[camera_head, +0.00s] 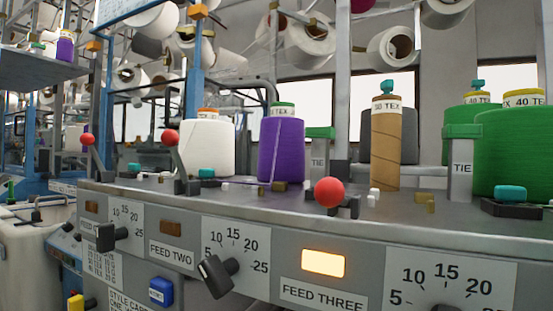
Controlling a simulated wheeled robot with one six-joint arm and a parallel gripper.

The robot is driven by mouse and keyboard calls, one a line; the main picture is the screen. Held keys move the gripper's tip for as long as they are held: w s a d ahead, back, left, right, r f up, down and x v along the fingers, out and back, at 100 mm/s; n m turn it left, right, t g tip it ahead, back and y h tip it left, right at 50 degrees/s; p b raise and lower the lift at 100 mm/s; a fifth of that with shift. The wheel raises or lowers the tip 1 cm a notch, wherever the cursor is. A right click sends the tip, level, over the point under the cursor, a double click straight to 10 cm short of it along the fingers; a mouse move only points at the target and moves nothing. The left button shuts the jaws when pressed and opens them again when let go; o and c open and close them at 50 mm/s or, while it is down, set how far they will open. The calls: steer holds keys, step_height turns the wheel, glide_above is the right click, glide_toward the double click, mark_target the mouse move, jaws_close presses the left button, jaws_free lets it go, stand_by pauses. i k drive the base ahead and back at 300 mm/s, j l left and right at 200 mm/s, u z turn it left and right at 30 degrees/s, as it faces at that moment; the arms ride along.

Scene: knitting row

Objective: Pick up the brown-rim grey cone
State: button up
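A dark grey cone (405,142) stands on the machine's top, partly hidden behind a bare brown tube (386,150) labelled 30 TEX with a teal top. I cannot make out the colour of the grey cone's rim. Another dark grey shape (153,154) sits far back at the left, partly hidden; I cannot tell if it is a cone. My gripper is not in view.
A white cone (208,147) with an orange rim, a purple cone (281,150) with a green rim and green cones (515,150) share the top. Red-knobbed levers (329,192) and TIE posts (461,170) stand along the front. Yarn rolls (390,47) hang above.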

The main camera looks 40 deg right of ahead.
mark_target(386, 113)
steer(key=z, duration=1.35)
steer(key=k+l, duration=0.35)
steer(key=l, duration=0.65)
steer(key=k+l, duration=0.1)
steer(key=l, duration=0.5)
steer(key=i+l, duration=0.15)
steer(key=l, duration=0.2)
